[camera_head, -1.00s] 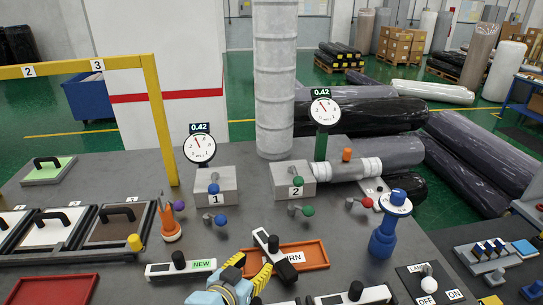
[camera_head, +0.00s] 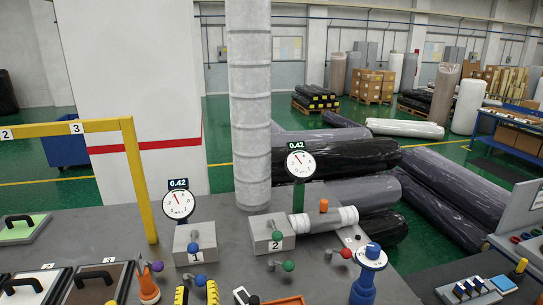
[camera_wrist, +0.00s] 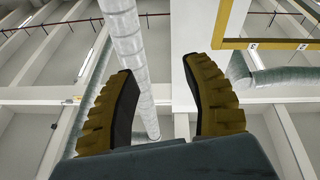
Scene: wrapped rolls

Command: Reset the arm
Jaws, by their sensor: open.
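My gripper (camera_head: 197,294) shows at the bottom edge of the head view, its two yellow ribbed fingers upright and apart. In the wrist view my gripper (camera_wrist: 160,68) is open, with nothing between the fingers. The wrist camera looks up toward the ceiling beams and a grey pipe (camera_wrist: 128,45). In the head view, the gripper appears in front of the grey block marked 1 (camera_head: 193,241), left of the partly cut-off orange tray (camera_head: 286,301). The rest of my arm is below the frame.
Two gauges reading 0.42 (camera_head: 178,205) (camera_head: 300,164) stand behind the blocks. A yellow frame (camera_head: 137,180) rises at left, and a blue post with a dial (camera_head: 366,280) stands at right. Dark wrapped rolls (camera_head: 350,157) lie beyond.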

